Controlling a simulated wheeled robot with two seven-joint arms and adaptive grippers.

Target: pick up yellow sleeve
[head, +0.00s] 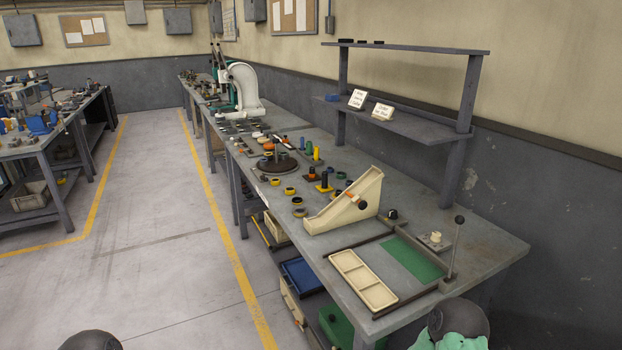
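Several small yellow parts stand among other parts on the workbench in the head view, and I cannot tell which is the yellow sleeve. Another yellow upright piece (316,153) stands farther back. Low yellow rings (290,191) lie near the bench's left edge. Neither gripper can be seen.
The workbench (465,258) runs away along the right wall. A cream wedge-shaped stand (345,206), a cream tray (362,279) and an upright lever (454,248) are nearer. A raised shelf (410,123) stands behind. The arbor press (243,88) is far back.

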